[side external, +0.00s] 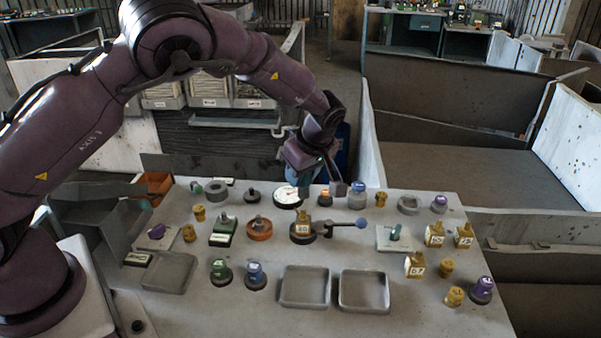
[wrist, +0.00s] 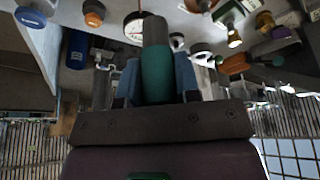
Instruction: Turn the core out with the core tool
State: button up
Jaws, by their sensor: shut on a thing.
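My gripper (side external: 303,180) is above the back edge of the table, close to a white dial gauge (side external: 287,196). In the wrist view my gripper (wrist: 155,80) is shut on a teal-handled tool with a grey end (wrist: 155,72), apparently the core tool. The gauge also shows beyond it in the wrist view (wrist: 134,30). Mid-table, a dark round fixture (side external: 298,238) carries a brass block (side external: 303,222) and a lever with a blue ball (side external: 360,223). I cannot tell which part is the core. The held tool's tip appears clear of the table parts.
An orange-topped part (side external: 325,196) and a blue-topped part (side external: 357,196) stand close to my gripper. Several brass blocks (side external: 434,234) stand at the right.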

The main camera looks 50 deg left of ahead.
aim_at(302, 196)
jog(key=m+t, duration=0.1)
jog(key=m, duration=0.3)
jog(key=shift+t, duration=0.4)
jog(key=m+t+h, duration=0.1)
jog(key=m, duration=0.2)
jog(key=shift+w+m, duration=0.15)
jog(key=shift+m, duration=0.25)
jog(key=shift+w+f, duration=0.1)
jog(key=shift+f, duration=1.4)
jog(key=shift+f, duration=1.5)
jog(key=n+g, duration=0.1)
jog(key=n, duration=0.3)
jog(key=shift+y, duration=0.4)
jog(key=shift+n+g, duration=0.4)
jog(key=shift+n, duration=0.3)
jog(key=n+g, duration=0.1)
jog(key=n, duration=0.1)
jog(key=shift+n, duration=0.3)
